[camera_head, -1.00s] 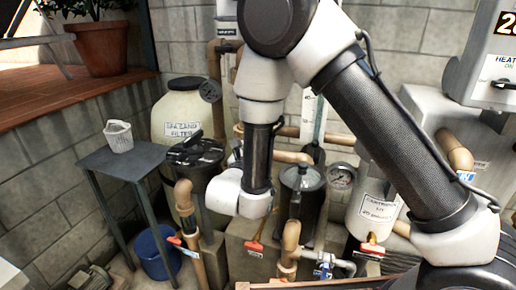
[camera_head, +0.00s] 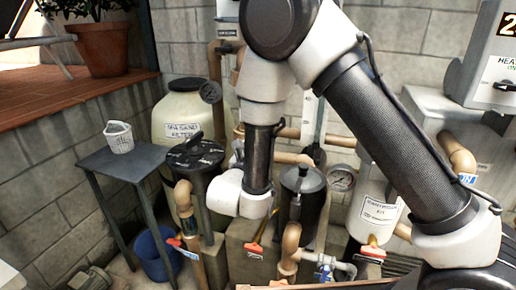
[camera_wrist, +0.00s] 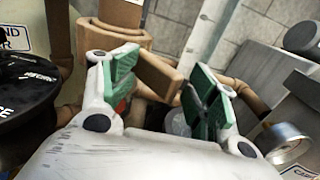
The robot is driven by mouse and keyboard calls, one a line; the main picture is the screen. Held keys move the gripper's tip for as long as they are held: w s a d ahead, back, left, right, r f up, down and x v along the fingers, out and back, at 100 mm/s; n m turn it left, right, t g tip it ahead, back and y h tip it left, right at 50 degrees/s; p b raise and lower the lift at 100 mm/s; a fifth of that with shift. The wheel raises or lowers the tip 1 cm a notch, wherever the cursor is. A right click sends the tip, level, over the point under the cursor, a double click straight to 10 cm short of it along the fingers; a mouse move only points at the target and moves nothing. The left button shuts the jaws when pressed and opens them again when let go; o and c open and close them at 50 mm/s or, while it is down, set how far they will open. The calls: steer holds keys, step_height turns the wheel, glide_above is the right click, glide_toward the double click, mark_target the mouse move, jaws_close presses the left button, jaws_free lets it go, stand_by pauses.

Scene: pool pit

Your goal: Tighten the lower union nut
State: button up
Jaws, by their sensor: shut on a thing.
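In the wrist view my gripper (camera_wrist: 165,78) has its two green-padded fingers on either side of a tan-brown, angular piece (camera_wrist: 158,72), which appears to be the lower union nut. The fingers are partly spread, with the piece between them. Its lower part and the exact contact with the pads are hard to see. A wider brown collar or fitting (camera_wrist: 112,35) stands behind and to the left. In the head view my fingers and the nut are hidden behind my white wrist.
A black-lidded vessel (camera_head: 195,155) stands close left of my wrist, a dark strainer pot (camera_head: 302,200) close right. A pressure gauge (camera_head: 341,180) and a white labelled canister (camera_head: 375,210) are farther right. Red-handled valves (camera_head: 255,250) sit low in front. A grey table (camera_head: 140,160) stands left.

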steer(key=shift+s+d+f, duration=0.15)
steer(key=shift+s, duration=0.25)
steer(key=shift+c, duration=0.6)
steer(key=v, duration=1.1)
steer(key=shift+a, duration=0.3)
steer(key=shift+s, duration=0.1)
